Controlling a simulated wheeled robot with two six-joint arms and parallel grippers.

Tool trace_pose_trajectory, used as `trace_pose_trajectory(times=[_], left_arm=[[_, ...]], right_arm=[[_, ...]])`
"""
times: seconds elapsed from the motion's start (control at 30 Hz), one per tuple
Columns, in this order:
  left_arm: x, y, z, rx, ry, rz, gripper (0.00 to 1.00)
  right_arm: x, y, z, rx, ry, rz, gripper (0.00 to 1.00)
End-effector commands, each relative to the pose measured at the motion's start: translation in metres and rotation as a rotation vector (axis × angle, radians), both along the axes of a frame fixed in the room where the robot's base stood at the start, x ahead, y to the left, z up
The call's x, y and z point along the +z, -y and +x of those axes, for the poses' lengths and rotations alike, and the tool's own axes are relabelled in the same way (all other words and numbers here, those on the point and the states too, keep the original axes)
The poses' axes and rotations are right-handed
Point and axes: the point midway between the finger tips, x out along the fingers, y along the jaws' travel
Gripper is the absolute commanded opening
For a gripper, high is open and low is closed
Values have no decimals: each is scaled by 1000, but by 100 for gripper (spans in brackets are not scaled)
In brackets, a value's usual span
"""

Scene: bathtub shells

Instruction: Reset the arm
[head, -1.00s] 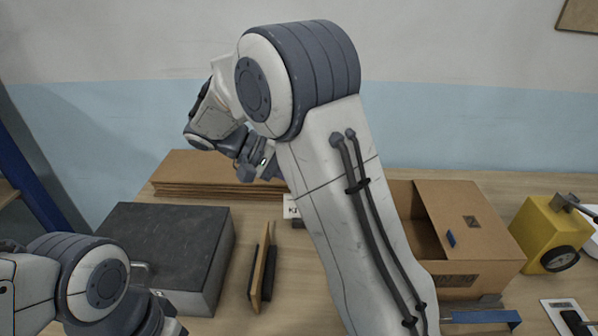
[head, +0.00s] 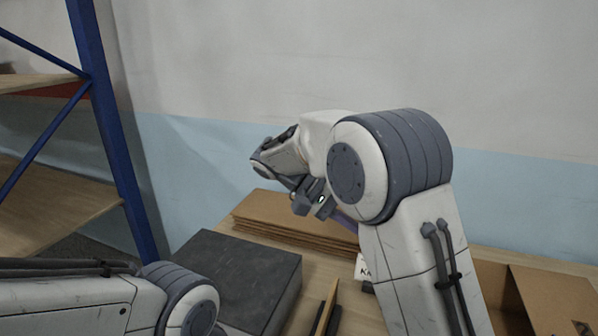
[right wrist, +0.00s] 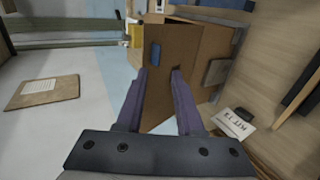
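My right arm (head: 425,250) rises large in the head view, bent at the elbow, with its forearm pointing back and left above the table. Its gripper is mostly hidden there. In the right wrist view my right gripper (right wrist: 161,76) has its two purple fingers apart with nothing held between them; a cardboard box (right wrist: 180,60) shows beyond them. My left arm (head: 90,305) lies at the lower left of the head view, and its gripper is out of frame.
A dark grey case (head: 235,275) and a stack of flat cardboard (head: 290,222) lie on the table. A thin upright wooden-edged item (head: 326,310) stands beside the case. An open cardboard box (head: 550,300) is at right. A blue-framed shelf (head: 105,120) stands at left.

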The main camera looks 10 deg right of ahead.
Motion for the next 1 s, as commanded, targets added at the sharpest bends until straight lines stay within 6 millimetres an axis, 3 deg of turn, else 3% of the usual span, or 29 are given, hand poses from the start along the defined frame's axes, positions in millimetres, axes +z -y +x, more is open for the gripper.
trace_pose_trajectory(times=[0.17,0.4,0.6,0.73,1.0], left_arm=[[0,0,0,0,0,0,50],[0,0,0,0,0,0,50],[0,0,0,0,0,0,50],[0,0,0,0,0,0,50],[0,0,0,0,0,0,50]], right_arm=[[-22,-32,-31,192,-51,259,36],[-82,-119,-126,670,-103,844,36],[-111,-160,-186,945,-51,1126,36],[-118,-168,-201,1022,-21,1194,36],[-120,-170,-203,1038,-13,1207,36]])
